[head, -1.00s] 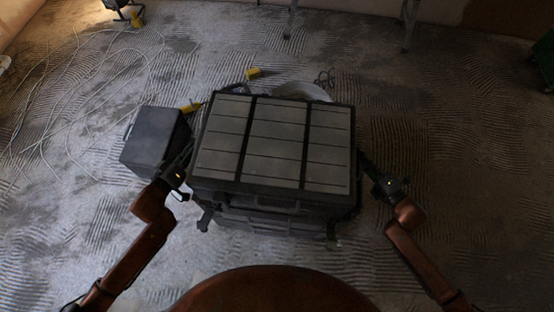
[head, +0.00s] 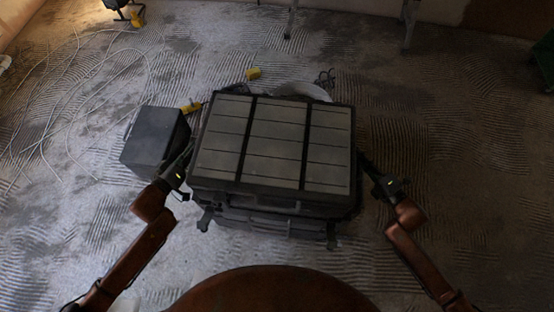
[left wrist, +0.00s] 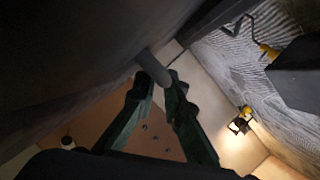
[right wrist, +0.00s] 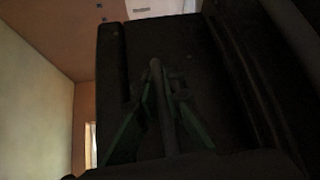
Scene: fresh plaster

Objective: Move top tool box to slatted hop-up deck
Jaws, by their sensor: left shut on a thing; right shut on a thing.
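The top tool box (head: 272,140) is a wide dark case with a grey panelled lid, on a stack in the middle of the head view. My left gripper (head: 187,160) is at its left side and my right gripper (head: 366,168) at its right side. In the left wrist view my left gripper (left wrist: 158,82) is shut on a grey bar handle (left wrist: 151,64). In the right wrist view my right gripper (right wrist: 160,92) is shut on a similar bar (right wrist: 156,68) against the dark case. I cannot identify the slatted deck; only pale legs (head: 408,28) show at the top edge.
A lower case (head: 265,224) sits under the top box. A separate dark box (head: 153,140) stands close on the left. Loose cable (head: 60,90) lies on the left floor. The right floor is mostly clear.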

